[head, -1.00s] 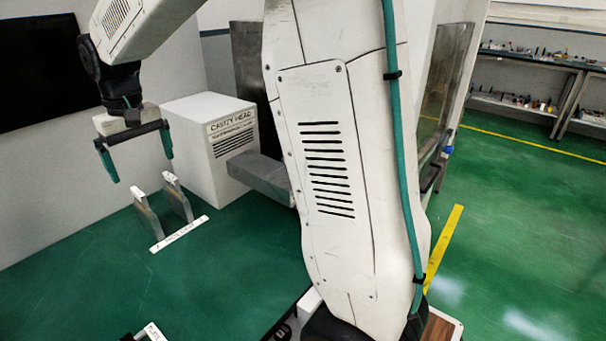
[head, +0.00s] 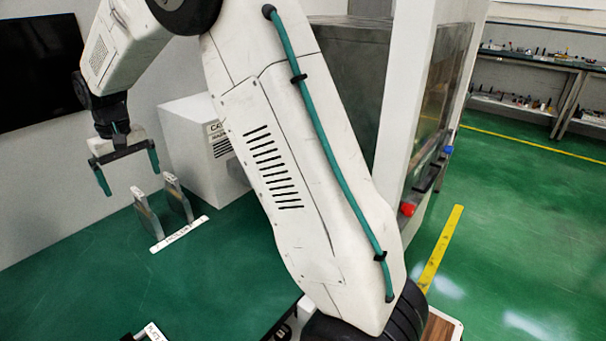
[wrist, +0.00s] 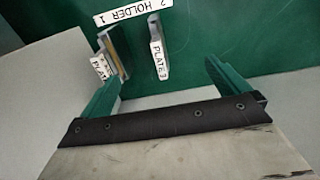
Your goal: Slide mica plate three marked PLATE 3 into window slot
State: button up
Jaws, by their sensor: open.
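Mica plate three is an upright thin slab with a white PLATE 3 label (wrist: 158,60) in the wrist view. It appears to be the nearer slab (head: 149,217) in the head view. A second labelled plate (wrist: 115,50) stands beside it, its number unreadable. A white HOLDER strip (head: 179,235) lies on the green surface by both; it also shows in the wrist view (wrist: 133,13). My gripper (head: 131,181) is open and empty above and behind the plates. In the wrist view its fingers (wrist: 160,72) are spread on either side of the PLATE 3 label. I cannot make out the window slot.
A white box (head: 198,140) with a partly hidden label stands just behind the plates. Another PLATE label (head: 153,331) shows at the bottom edge. Green surface (head: 80,270) at the left front is clear. A wall with a dark screen (head: 40,60) is behind.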

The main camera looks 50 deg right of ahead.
aim_at(137, 191)
jog(key=shift+f, duration=3.8)
grip_shut()
jog(key=shift+r, duration=0.1)
jog(key=shift+r, duration=2.95)
